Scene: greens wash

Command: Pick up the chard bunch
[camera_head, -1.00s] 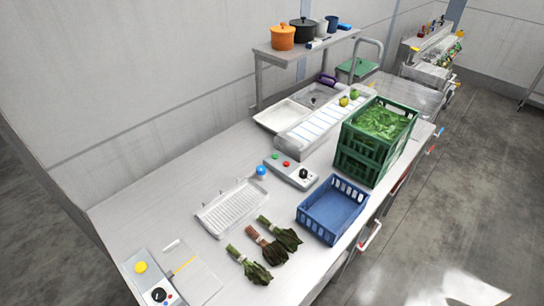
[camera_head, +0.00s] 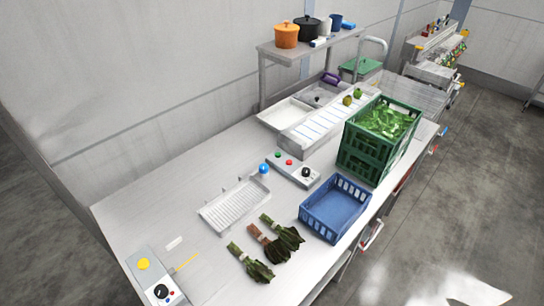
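Three leafy bunches lie side by side on the steel counter (camera_head: 150,205), near its front edge. The middle bunch (camera_head: 272,248) has reddish-brown stems and dark leaves, and looks like the chard. A green-stemmed bunch (camera_head: 252,264) lies to its left and another green-stemmed bunch (camera_head: 283,233) to its right. The bunches lie close together, with stems pointing up-left and leaves toward the front edge. Neither of my grippers shows in the head view, so their state is hidden.
A blue crate (camera_head: 335,208) stands right of the bunches, with stacked green crates (camera_head: 377,150) of leaves beyond it. A white ribbed tray (camera_head: 234,204) lies behind the bunches. Control boxes stand at the left (camera_head: 157,280) and centre (camera_head: 293,168). The back-left counter is clear.

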